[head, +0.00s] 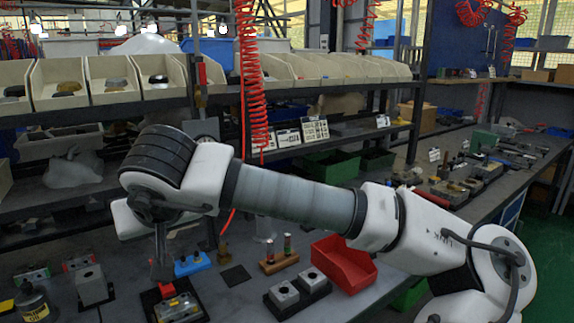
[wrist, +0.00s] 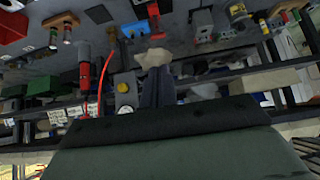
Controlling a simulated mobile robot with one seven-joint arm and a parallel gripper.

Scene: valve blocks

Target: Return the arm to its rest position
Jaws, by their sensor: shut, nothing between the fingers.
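My arm reaches from the lower right across the head view, above the bench. My gripper (head: 161,272) points down at its left end, over the near part of the bench, shut and empty. Its fingers look close to a red-and-black block (head: 166,291); I cannot tell whether they touch it. In the wrist view my gripper (wrist: 155,72) shows as dark fingers at the centre, with nothing clearly held. That view appears upside down, with the bench at the top.
A blue block (head: 192,263), a wooden block with two cylinders (head: 279,262), grey cubes (head: 298,291) and a red bin (head: 344,266) stand on the bench. An oil can (head: 32,303) is at the left. Shelf bins (head: 112,82) and a hanging red hose (head: 254,90) are behind.

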